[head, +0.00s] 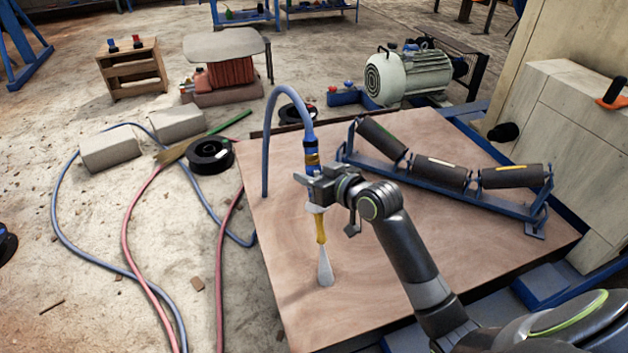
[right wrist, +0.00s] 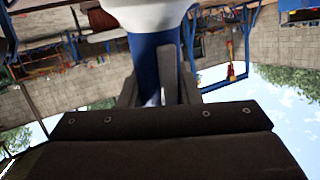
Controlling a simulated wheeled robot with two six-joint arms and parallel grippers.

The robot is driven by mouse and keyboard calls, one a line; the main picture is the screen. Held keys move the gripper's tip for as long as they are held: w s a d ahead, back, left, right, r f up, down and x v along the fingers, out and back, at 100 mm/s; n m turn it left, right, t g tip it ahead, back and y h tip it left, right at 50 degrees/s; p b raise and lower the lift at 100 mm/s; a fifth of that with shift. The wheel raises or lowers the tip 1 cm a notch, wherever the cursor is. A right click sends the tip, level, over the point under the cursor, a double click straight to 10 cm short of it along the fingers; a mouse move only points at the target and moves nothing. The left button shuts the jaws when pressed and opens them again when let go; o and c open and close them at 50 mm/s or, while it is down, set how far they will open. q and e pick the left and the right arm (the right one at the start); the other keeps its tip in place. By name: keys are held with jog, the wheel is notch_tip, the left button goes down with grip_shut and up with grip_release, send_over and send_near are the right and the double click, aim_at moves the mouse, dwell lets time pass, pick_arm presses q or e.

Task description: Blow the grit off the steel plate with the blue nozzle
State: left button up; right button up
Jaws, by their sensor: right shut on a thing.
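My right gripper (head: 318,188) is shut on the blue nozzle (head: 311,142), which stands roughly upright above the plate. A brass-coloured collar shows just above the jaws. A blue-grey hose (head: 270,125) arcs from its top down to the left. The right wrist view shows the blue body (right wrist: 155,68) between the fingers. The broad reddish-brown plate (head: 400,235) lies below. A yellow piece with a pale, flared end (head: 325,268) shows under the gripper; I cannot tell whether it belongs to the nozzle or lies on the plate. I cannot make out separate grit. My left gripper is not in view.
A blue frame with dark rollers (head: 440,172) lies across the plate's far right. A motor (head: 408,75) stands behind it. Pale crusher blocks (head: 565,130) rise at the right. Hoses (head: 130,225), a black spool (head: 209,156) and concrete blocks (head: 110,149) lie on the floor at left.

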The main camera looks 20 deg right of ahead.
jog(key=shift+w+d+b, duration=0.15)
jog(key=shift+w+b, duration=0.15)
jog(key=shift+w, duration=2.6)
